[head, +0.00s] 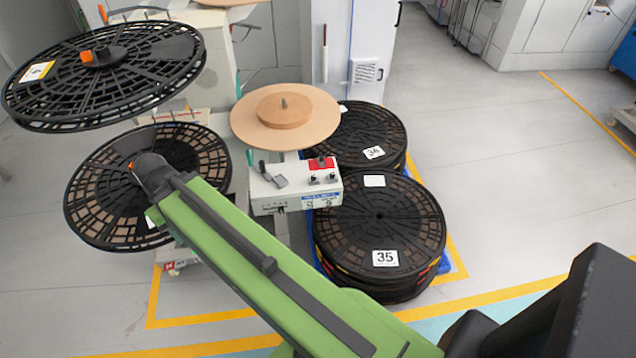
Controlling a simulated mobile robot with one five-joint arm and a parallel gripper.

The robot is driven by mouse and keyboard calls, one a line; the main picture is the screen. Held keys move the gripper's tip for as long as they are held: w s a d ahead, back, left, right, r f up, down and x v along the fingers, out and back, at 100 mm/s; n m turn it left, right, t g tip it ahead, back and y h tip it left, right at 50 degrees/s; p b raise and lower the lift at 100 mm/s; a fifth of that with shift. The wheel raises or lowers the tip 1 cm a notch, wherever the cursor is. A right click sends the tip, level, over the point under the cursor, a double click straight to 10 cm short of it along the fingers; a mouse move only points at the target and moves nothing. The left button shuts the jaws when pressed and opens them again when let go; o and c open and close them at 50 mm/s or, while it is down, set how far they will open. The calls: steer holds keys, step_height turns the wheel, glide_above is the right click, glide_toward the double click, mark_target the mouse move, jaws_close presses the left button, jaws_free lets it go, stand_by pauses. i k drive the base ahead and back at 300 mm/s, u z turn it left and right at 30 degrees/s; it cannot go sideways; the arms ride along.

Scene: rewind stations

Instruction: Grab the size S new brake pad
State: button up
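I cannot make out a brake pad marked size S in the head view. My green arm runs from the bottom edge up to the left and ends in a dark joint in front of the lower black reel (90,205). My gripper does not show; it is out of sight beyond or behind the arm. A wooden disc (243,122) with a smaller raised disc and a centre pin sits on the rewind station, with a white control box (290,190) below it.
A large black reel (100,75) with an orange hub knob stands at upper left. Stacked black reels labelled 34 (345,130) and 35 (400,225) stand on blue bases right of the control box. A white cabinet (345,60) stands behind. Grey floor is clear on the right.

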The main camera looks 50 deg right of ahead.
mark_target(332, 178)
steer(key=u, duration=0.4)
steer(key=k, duration=0.95)
steer(key=z, duration=0.1)
steer(key=i, duration=1.45)
steer(key=u, duration=0.05)
